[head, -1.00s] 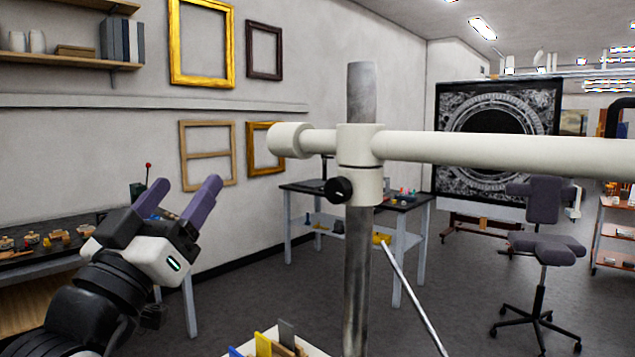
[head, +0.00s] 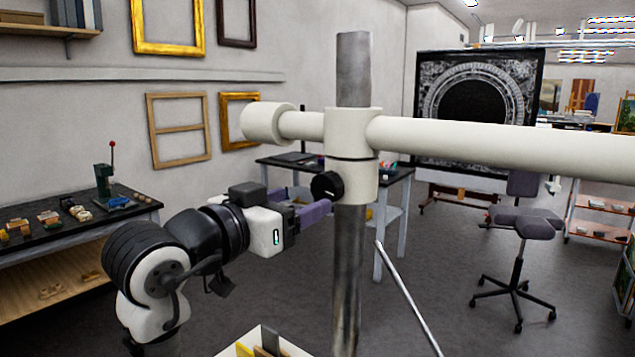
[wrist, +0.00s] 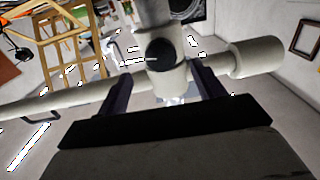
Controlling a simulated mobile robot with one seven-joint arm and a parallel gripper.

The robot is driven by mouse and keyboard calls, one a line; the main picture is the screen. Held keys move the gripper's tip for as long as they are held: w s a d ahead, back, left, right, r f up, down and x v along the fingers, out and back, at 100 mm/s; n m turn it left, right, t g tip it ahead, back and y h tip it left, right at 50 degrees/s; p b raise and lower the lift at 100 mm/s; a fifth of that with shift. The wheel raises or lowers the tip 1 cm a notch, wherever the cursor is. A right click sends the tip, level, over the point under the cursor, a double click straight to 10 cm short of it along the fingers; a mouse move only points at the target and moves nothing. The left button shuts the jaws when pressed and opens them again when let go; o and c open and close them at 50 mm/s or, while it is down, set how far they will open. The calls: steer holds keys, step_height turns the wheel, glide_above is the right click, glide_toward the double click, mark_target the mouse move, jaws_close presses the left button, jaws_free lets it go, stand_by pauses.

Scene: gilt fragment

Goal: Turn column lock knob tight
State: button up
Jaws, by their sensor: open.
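The black column lock knob (head: 327,186) sits on the left of the cream clamp collar (head: 352,150), which rides on the grey metal column (head: 347,260). My gripper (head: 318,205) points right at the knob from the left, its purple fingers level with or slightly below it. In the wrist view the knob (wrist: 161,53) shows ahead, midway across, between the open fingers (wrist: 160,88) and toward the top. The fingers are open with nothing held. Whether a fingertip touches the knob cannot be told.
A long cream horizontal arm (head: 500,145) runs right from the collar, with a short capped end (head: 268,123) on the left. A thin metal rod (head: 408,298) slants below right. A dark-topped bench (head: 60,235) stands at left. A white open box (head: 262,343) is at the bottom.

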mark_target(322, 192)
steer(key=p+x, duration=0.1)
steer(key=x, duration=0.5)
steer(key=shift+p, duration=0.3)
steer(key=shift+c, duration=0.3)
steer(key=c, duration=0.9)
steer(key=shift+c, duration=0.2)
